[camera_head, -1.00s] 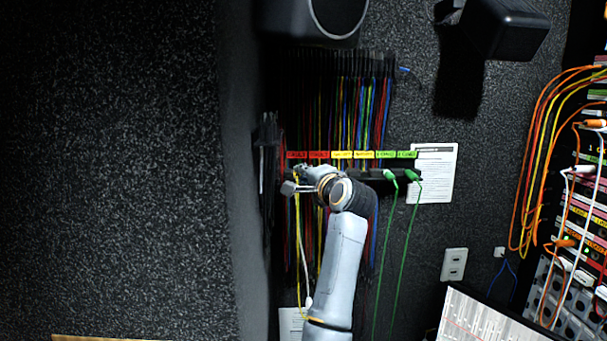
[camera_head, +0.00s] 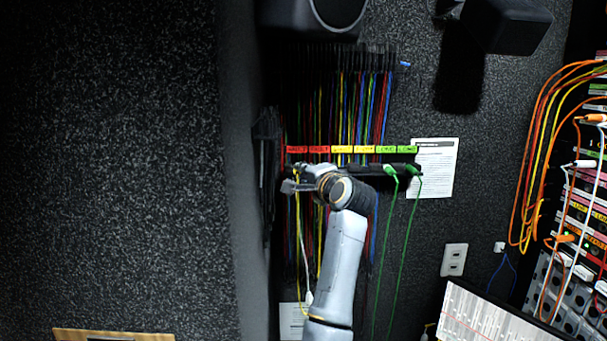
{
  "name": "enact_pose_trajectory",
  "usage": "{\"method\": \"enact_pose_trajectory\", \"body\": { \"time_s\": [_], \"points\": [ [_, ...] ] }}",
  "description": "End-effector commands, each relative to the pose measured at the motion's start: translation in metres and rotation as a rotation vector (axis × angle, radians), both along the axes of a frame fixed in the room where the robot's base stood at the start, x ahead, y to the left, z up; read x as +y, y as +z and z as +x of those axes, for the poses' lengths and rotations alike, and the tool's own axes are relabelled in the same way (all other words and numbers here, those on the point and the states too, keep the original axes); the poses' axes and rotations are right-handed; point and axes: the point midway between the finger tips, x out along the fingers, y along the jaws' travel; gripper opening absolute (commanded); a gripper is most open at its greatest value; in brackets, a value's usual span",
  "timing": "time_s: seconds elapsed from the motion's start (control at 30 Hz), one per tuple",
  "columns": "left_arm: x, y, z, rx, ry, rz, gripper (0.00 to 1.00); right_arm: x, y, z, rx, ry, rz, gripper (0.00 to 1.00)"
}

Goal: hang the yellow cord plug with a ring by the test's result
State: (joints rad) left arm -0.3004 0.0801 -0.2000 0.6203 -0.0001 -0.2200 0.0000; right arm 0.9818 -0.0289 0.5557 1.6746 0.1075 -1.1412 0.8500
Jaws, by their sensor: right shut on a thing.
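My right gripper (camera_head: 297,184) is at the left end of a dark hanger rail (camera_head: 360,169), below the red labels (camera_head: 308,150). It is shut on the yellow cord's plug end, which the gripper mostly hides. The yellow cord (camera_head: 298,225) hangs straight down from it. I cannot tell whether the plug touches the rail, and its ring is not visible. Yellow labels (camera_head: 353,150) and green labels (camera_head: 396,150) continue to the right. Two green plugs (camera_head: 391,170) hang under the green ones with cords down. My left gripper is not in view.
Many coloured cords (camera_head: 350,105) hang in a row above and behind the rail. A white printed sheet (camera_head: 434,168) is on the wall to the right. A rack with orange and white cables (camera_head: 575,190) stands at far right. A screen (camera_head: 490,318) is at lower right.

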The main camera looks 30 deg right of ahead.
Motion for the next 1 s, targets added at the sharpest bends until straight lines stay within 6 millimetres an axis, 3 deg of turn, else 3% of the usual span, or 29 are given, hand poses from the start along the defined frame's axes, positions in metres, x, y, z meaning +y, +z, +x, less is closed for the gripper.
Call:
{"method": "enact_pose_trajectory", "body": {
  "time_s": [0.87, 0.9, 1.0],
  "points": [
    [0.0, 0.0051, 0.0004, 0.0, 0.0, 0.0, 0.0, -0.0012, -0.0031, 0.0006, 0.0, -0.002, 0.0, 0.0],
    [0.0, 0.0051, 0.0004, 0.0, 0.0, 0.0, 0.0, -0.0012, -0.0031, 0.0006, 0.0, -0.002, 0.0, 0.22],
    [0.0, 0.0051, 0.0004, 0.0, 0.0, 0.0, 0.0, -0.0012, -0.003, 0.0006, 0.0, -0.002, 0.0, 0.43]
  ]
}}
